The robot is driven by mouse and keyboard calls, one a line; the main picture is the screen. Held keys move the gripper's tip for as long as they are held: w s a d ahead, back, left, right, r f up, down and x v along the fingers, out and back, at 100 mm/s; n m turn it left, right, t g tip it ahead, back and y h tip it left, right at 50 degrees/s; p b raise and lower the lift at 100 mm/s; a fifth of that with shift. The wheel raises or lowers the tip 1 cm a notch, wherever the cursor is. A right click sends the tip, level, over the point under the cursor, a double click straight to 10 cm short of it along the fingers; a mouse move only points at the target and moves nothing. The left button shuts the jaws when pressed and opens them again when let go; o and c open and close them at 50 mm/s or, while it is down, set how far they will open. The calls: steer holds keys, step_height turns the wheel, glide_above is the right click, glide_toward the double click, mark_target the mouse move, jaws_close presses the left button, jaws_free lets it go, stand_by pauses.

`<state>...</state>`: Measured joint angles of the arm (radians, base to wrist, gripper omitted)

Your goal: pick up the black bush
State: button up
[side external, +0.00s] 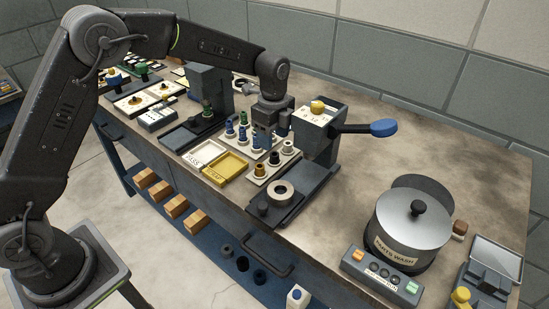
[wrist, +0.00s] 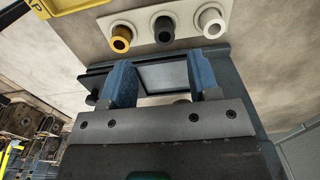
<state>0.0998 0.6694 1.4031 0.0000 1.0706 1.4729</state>
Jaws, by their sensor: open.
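The black bush (wrist: 163,28) stands upright in the middle of a short row on a pale holder plate (wrist: 140,24), its open bore showing in the wrist view. A yellow bush (wrist: 121,38) stands to its left and a whitish bush (wrist: 210,22) to its right. In the side view the black bush (side external: 274,158) stands below and to the right of my gripper (side external: 262,142). My gripper (wrist: 163,80) is open, its two blue fingers apart with no bush between them. The bush row lies beyond the fingertips in the wrist view.
A press (side external: 318,135) with a blue-knobbed lever stands just right of the bushes. Its dark base holds a ring (side external: 280,191). Several blue and green-topped pieces stand on a rack behind. A yellow tray (side external: 226,165) lies left. A lidded pot (side external: 408,238) stands further right.

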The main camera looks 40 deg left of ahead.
mark_target(274, 154)
steer(key=shift+w+a+f, duration=0.1)
steer(key=shift+w+f, duration=0.05)
steer(key=shift+f, duration=1.5)
steer(key=shift+w+f, duration=0.15)
steer(key=shift+f, duration=1.45)
steer(key=c, duration=1)
